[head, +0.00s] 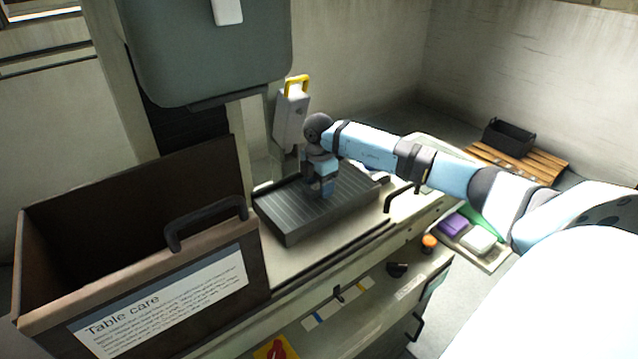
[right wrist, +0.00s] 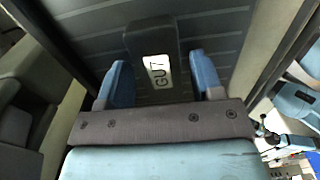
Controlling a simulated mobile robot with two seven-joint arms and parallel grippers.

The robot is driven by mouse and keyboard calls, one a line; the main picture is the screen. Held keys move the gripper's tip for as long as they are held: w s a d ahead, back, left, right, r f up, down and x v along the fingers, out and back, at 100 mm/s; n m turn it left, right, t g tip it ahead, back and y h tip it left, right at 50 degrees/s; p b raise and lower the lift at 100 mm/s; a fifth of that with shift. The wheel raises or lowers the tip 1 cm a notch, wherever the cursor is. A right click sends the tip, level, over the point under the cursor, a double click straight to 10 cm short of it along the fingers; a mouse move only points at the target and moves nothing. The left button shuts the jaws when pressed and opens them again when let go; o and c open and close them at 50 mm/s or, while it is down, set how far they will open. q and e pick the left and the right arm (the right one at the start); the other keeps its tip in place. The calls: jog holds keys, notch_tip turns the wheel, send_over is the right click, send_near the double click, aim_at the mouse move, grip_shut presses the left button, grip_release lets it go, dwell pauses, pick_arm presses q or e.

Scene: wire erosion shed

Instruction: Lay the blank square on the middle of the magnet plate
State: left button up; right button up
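The magnet plate (head: 290,225) is a dark grey ribbed slab on the machine's pale table in the head view. My right gripper (head: 326,190) points down over the middle of the plate, its fingertips low near its top. In the right wrist view, the blank (right wrist: 153,40) is a dark block with a white "GU7" label, lying between the two blue fingers of the right gripper (right wrist: 162,80). Narrow gaps show beside it, so the fingers look open around it. Its sides run roughly in line with the plate's edges; its lower end is hidden by the gripper. My left gripper is not in view.
A brown bin (head: 130,225) labelled "Table care" stands left of the plate. A grey machine head (head: 205,50) hangs behind it. A black handle (head: 396,195) is at the right. A tray (head: 492,255) with purple and white items lies further right. A black crate (head: 508,138) sits on a pallet.

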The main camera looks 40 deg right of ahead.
jog(key=shift+o, duration=0.3)
jog(key=shift+r, duration=0.2)
notch_tip(320, 180, up, 12)
jog(key=shift+b, duration=0.35)
dwell(0.4)
